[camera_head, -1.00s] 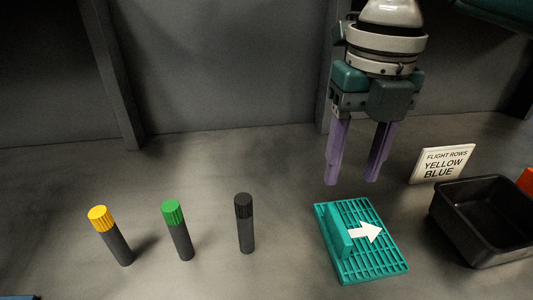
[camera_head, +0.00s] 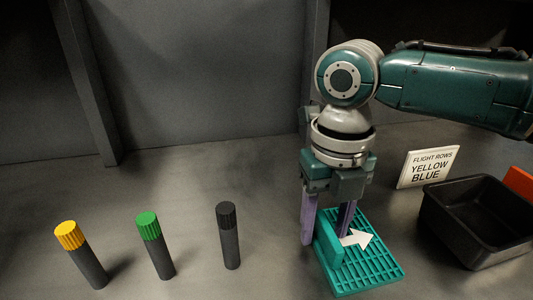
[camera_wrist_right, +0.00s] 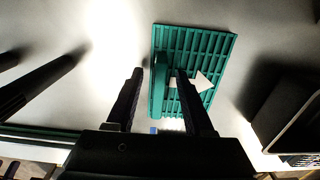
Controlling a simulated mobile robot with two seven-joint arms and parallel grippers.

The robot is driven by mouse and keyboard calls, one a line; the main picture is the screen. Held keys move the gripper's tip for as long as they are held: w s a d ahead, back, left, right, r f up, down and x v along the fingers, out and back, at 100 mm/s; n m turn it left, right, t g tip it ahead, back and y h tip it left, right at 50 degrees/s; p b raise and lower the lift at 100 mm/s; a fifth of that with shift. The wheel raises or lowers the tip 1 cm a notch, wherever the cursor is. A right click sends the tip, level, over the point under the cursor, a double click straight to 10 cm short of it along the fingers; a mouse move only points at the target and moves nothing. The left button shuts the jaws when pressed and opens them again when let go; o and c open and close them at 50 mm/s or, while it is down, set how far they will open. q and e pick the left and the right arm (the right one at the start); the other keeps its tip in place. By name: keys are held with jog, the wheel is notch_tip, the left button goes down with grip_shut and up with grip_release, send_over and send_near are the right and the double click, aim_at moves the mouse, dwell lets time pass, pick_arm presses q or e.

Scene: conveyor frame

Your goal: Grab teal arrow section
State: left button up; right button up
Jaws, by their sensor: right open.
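The teal arrow section (camera_head: 375,268) is a slatted grid plate with a raised upright bar (camera_head: 329,245) on its left side and a white arrow (camera_head: 357,239) pointing right. It lies on the grey surface. My right gripper (camera_head: 325,238) is open, pointing down, with one purple finger on each side of the bar. In the right wrist view the teal bar (camera_wrist_right: 160,78) shows between the two dark fingertips, and the right finger covers part of the arrow. I cannot tell whether either finger touches the bar. My left gripper is out of view.
Three dark cylinders stand to the left, with a yellow cap (camera_head: 69,235), a green cap (camera_head: 148,226) and a black cap (camera_head: 226,214). A black bin (camera_head: 480,255) stands at right. Behind it are a white sign (camera_head: 428,167) and a red-orange item (camera_head: 518,183).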

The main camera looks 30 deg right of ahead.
grip_shut()
dwell(0.3)
dwell(0.3)
